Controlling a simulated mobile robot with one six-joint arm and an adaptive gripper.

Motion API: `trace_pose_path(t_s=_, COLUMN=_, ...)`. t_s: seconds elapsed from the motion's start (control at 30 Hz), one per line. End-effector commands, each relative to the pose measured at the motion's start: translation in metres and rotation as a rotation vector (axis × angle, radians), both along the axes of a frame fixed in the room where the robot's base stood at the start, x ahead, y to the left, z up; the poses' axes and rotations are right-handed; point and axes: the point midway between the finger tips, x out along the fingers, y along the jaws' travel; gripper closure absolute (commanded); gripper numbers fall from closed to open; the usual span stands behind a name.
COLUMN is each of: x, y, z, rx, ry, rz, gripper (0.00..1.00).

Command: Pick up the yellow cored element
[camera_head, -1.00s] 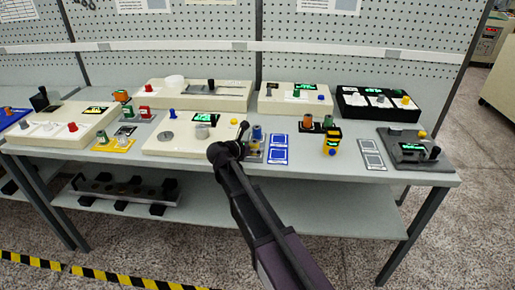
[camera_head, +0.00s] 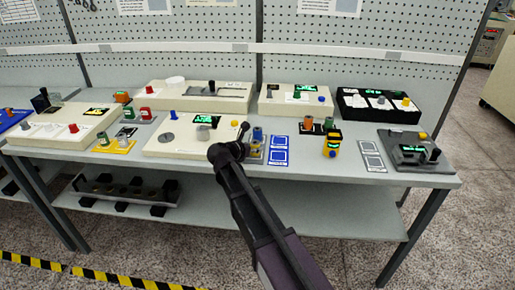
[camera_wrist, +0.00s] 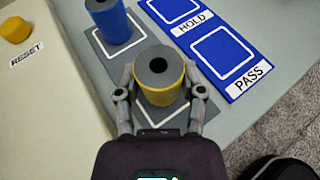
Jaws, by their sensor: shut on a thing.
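The yellow cored element (camera_wrist: 161,92) is a short yellow cylinder with a grey top and a dark centre hole. In the wrist view it stands upright over the lower square of a grey pad (camera_wrist: 120,52). My gripper (camera_wrist: 160,84) has a finger on each side of it and is shut on it. Whether it touches the pad I cannot tell. A blue cored element (camera_wrist: 110,20) stands just beyond it on the same pad. In the head view my gripper (camera_head: 247,152) is at the front of the table beside the blue element (camera_head: 257,134), and largely hides the yellow one.
A blue card (camera_wrist: 210,42) marked HOLD and PASS lies to the right. A cream panel with a yellow knob (camera_wrist: 15,29) marked RESET is on the left. The table's front edge is close, at lower right. Several other panels stand behind.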

Motion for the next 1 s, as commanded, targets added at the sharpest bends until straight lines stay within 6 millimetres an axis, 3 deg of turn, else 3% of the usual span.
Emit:
trace_pose_path(t_s=0.43, x=0.000, y=0.000, z=0.037, rx=-0.001, ry=-0.001, rz=0.000, gripper=0.97)
trace_pose_path(t_s=0.8, x=-0.085, y=0.022, z=0.041, rx=-0.001, ry=0.000, rz=0.003, gripper=0.97)
trace_pose_path(t_s=1.0, x=-0.122, y=0.033, z=0.044, rx=-0.001, ry=0.000, rz=0.001, gripper=0.97)
